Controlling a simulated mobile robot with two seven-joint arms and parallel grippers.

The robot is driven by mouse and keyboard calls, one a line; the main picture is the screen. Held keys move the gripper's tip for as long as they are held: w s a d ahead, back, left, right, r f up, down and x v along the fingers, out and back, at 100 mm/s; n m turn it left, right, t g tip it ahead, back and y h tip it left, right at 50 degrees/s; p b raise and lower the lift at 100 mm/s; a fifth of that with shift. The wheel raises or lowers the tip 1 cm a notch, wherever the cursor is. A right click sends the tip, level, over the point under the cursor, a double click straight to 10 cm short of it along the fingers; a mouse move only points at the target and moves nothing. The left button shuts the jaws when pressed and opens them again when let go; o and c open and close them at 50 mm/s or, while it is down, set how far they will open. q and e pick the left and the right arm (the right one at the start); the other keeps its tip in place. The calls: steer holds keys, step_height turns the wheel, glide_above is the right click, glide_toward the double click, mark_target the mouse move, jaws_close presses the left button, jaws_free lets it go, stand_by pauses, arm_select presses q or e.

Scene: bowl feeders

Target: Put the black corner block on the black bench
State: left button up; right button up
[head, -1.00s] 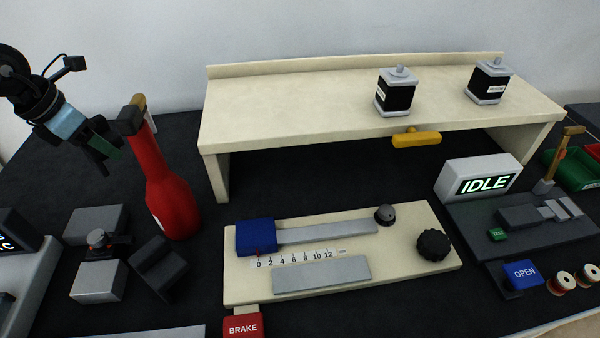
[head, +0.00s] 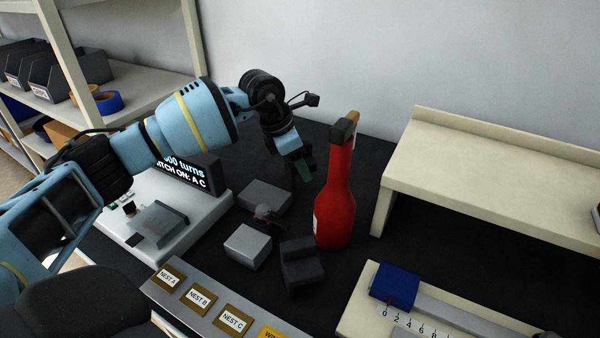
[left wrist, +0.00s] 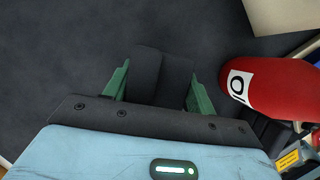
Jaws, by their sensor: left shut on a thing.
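My left gripper (head: 303,168) is held up just left of the red bottle, above the dark worktop. In the left wrist view its green fingers (left wrist: 157,84) are shut on a black block with two faces meeting at an edge, which I take as the black corner block (left wrist: 146,72). In the head view the held block is mostly lost against the dark gripper. The black bench (head: 345,265) is the dark worktop, as far as I can tell. My right gripper is not in view.
The red bottle (head: 335,205) stands close right of the gripper. A black angular block (head: 301,262) and grey blocks (head: 265,195) stand in front. A cream raised shelf (head: 480,165) is at right. Dark worktop behind the grey blocks looks free.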

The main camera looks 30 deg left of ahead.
arm_select(q)
steer(key=shift+f, duration=1.7)
steer(key=o, duration=1)
steer(key=shift+f, duration=0.15)
steer(key=v, duration=1.2)
